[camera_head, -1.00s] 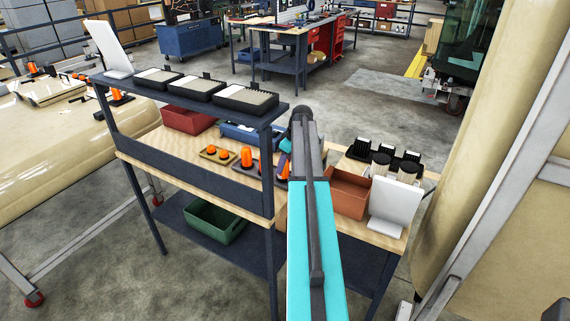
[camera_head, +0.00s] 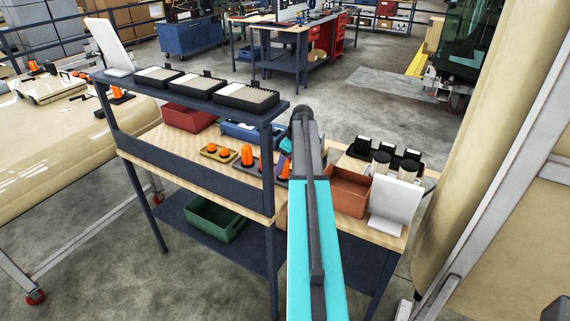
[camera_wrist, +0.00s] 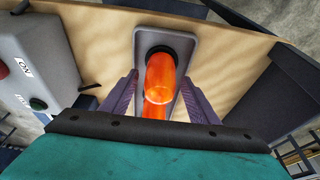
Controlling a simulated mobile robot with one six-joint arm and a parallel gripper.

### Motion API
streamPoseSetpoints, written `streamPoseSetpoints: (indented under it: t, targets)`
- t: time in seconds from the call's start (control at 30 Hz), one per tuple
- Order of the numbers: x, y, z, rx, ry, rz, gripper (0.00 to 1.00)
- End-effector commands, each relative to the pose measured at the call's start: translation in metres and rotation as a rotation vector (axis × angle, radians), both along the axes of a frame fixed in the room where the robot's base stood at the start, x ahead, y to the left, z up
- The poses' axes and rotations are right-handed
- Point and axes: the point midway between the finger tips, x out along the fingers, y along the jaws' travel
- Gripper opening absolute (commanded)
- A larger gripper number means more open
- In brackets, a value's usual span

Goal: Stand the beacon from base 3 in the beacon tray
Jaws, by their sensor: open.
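In the wrist view, an orange beacon (camera_wrist: 160,72) with a dark ring stands on a grey, round-cornered tray (camera_wrist: 185,45). In the head view, a tall orange beacon (camera_head: 247,155) stands on the bench beside my arm, and more orange (camera_head: 286,146) shows at the arm's left edge. No base number is readable.
A yellow tray (camera_head: 204,154) with small orange domes, a red bin (camera_head: 188,119), a blue bin (camera_head: 236,131) and a brown bin (camera_head: 349,190) stand on the bench. The shelf (camera_head: 137,83) overhangs its left part. A grey button box (camera_wrist: 38,55) is close left in the wrist view.

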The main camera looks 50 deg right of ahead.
Motion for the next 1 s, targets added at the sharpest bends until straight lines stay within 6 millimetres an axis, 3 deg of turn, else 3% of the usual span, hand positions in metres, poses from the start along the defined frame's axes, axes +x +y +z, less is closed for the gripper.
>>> streamPoseSetpoints:
  t: [0.27, 1.0]
  targets:
    - [-0.004, -0.002, 0.014, -0.001, 0.0, 0.0, 0.55]
    - [-0.029, -0.009, 0.099, -0.001, -0.001, -0.002, 0.55]
